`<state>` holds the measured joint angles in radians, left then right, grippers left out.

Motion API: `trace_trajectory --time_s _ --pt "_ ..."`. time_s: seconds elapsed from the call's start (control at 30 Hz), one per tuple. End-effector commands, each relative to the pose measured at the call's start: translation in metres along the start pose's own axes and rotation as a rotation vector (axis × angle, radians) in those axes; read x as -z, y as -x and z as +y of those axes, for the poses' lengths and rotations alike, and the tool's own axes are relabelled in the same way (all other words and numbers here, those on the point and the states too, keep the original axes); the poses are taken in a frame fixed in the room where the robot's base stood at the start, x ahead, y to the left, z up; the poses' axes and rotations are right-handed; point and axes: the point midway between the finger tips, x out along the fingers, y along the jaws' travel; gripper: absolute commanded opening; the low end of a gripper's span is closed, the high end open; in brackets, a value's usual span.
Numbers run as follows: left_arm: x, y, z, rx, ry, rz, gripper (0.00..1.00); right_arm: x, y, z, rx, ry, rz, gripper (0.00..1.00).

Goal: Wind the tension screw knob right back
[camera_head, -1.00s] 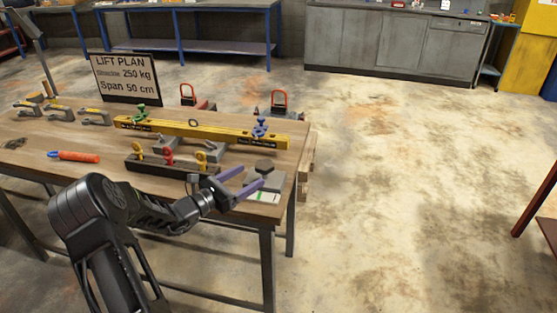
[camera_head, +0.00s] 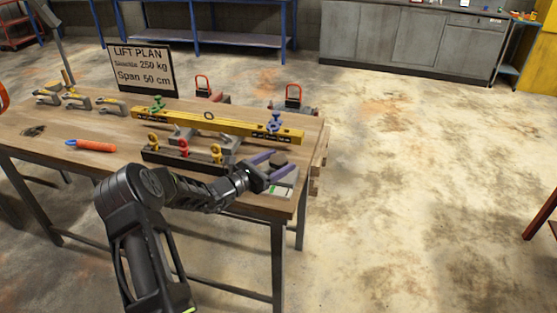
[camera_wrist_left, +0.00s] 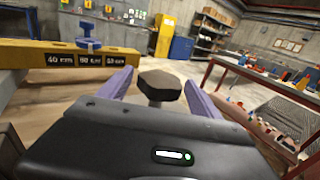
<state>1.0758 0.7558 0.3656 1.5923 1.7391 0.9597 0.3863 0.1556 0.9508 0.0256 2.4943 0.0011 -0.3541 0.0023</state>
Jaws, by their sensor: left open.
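The tension screw knob, a dark many-sided knob (camera_wrist_left: 160,85) on a short stem, stands between my open left fingers in the left wrist view, with a gap on both sides. In the head view the dark knob (camera_head: 279,158) sits on a small grey block (camera_head: 285,177) with a green mark at the table's right front corner. My left gripper (camera_head: 268,165) is open and reaches to the block from the left, its purple fingers at the knob. Whether a finger touches the knob I cannot tell. My right gripper is not in view.
A yellow beam (camera_head: 215,125) with green and blue clamps lies behind on the wooden table (camera_head: 60,130). A dark rack (camera_head: 180,160) with yellow and red eyebolts stands left of my gripper. An orange-handled tool (camera_head: 92,145) lies at left.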

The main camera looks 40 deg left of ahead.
Motion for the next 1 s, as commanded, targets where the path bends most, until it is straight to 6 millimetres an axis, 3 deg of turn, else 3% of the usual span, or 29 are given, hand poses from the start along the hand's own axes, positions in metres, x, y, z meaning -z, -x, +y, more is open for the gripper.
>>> trace_trajectory --time_s 0.33,1.0 --pt "0.0001 -0.005 0.0 0.0 0.0 0.0 0.73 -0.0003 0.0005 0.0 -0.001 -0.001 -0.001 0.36" --pt "0.0003 -0.0047 -0.0002 0.0 0.0 0.001 0.18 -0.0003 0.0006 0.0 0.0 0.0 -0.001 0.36"
